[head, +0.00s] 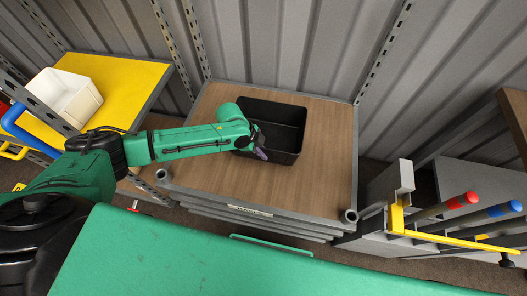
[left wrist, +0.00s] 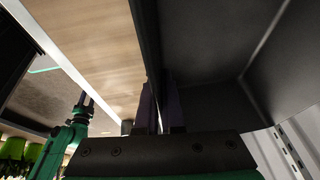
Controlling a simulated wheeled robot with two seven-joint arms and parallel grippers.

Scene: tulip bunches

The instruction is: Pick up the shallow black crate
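The shallow black crate (head: 287,111) sits on the wood-topped cabinet (head: 320,185) in the middle of the head view. My left gripper (head: 261,154) reaches in from the left to the crate's near wall, pointing down. In the left wrist view, its two purple fingers (left wrist: 160,108) stand close on either side of the crate's dark wall (left wrist: 147,40), with little gap, and look shut on it. The crate's interior (left wrist: 205,45) looks empty. My right gripper (left wrist: 87,101) shows small in the left wrist view; its opening is unclear.
A yellow-topped table (head: 125,75) with a white bin (head: 65,97) stands at the left. A rack (head: 440,235) with red and blue handles is at the right. Metal posts and a corrugated wall close the back. The cabinet top is clear around the crate.

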